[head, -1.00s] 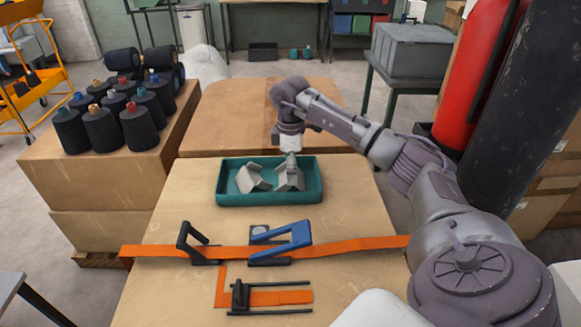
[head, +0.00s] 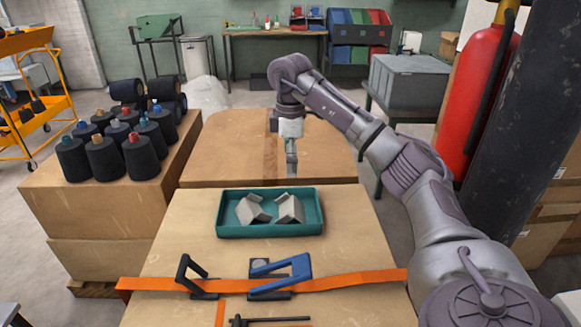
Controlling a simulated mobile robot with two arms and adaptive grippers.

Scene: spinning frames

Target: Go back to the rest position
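My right arm comes in from the right, and its gripper (head: 291,166) points down above the far edge of the teal tray (head: 270,231). It is clear of the tray and nothing shows in it. Its fingers appear as one narrow shape, so I cannot tell whether they are open or shut. Two grey angular parts, a left one (head: 251,210) and a right one (head: 289,209), lie in the tray. My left gripper is not in view.
An orange strap (head: 345,284) crosses the table under a black clamp (head: 192,276) and a blue-handled clamp (head: 282,269). Dark thread cones (head: 105,160) stand on boxes at left. A red extinguisher (head: 478,95) and dark column (head: 520,120) stand at right.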

